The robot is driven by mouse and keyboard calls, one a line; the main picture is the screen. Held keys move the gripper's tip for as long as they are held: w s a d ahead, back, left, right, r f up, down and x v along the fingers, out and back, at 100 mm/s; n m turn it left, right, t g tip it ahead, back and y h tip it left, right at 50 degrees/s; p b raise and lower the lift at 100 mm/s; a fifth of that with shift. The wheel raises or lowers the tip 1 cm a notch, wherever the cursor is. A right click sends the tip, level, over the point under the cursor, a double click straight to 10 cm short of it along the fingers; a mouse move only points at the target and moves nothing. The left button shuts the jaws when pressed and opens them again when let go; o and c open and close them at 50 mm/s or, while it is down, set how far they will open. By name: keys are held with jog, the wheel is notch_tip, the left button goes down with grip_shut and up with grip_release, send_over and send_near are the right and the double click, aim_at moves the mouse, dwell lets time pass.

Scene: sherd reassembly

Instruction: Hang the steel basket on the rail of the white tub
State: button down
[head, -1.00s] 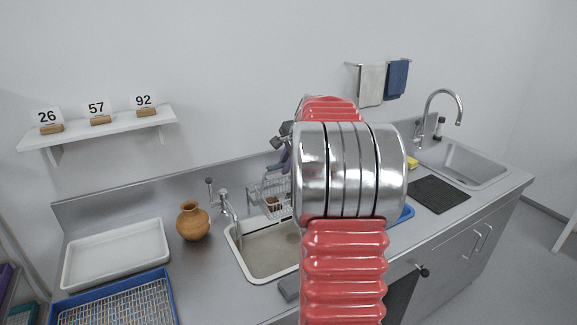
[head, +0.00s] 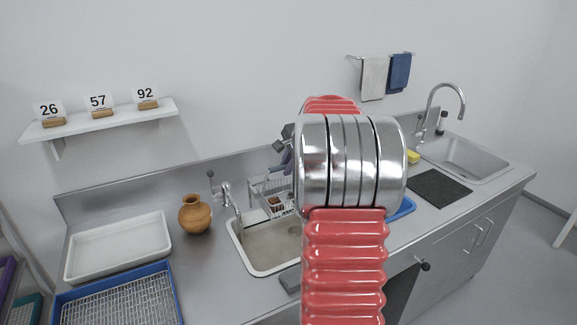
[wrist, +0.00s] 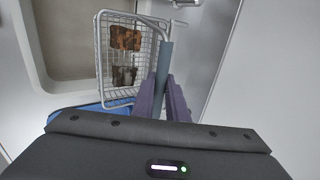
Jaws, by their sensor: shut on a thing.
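The steel basket (wrist: 128,62) is a wire mesh basket with brown sherds inside. My gripper (wrist: 162,98) has purple fingers shut on the basket's grey sleeved handle (wrist: 166,62). In the head view the basket (head: 268,190) hangs near the back right of the white tub (head: 262,262), partly hidden by my arm. The tub also shows at the upper left of the wrist view (wrist: 62,68), where the basket overlaps its edge. I cannot tell whether the basket touches the tub. The rail is not clearly visible.
A tap (head: 228,195) stands at the tub's back left, beside an orange-brown jar (head: 194,214). A white tray (head: 118,246) and a blue-rimmed rack tray (head: 120,300) lie left. A blue tray (head: 403,209) lies right of the tub, partly behind my arm.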

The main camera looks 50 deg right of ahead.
dwell(0.3)
jog(key=c, duration=1.7)
grip_release()
jog(key=shift+o, duration=0.2)
jog(key=shift+r, duration=0.1)
jog(key=v, duration=1.3)
jog(key=shift+s+r, duration=0.2)
jog(key=shift+r, duration=0.05)
jog(key=shift+a+n, duration=0.1)
jog(key=shift+n, duration=0.2)
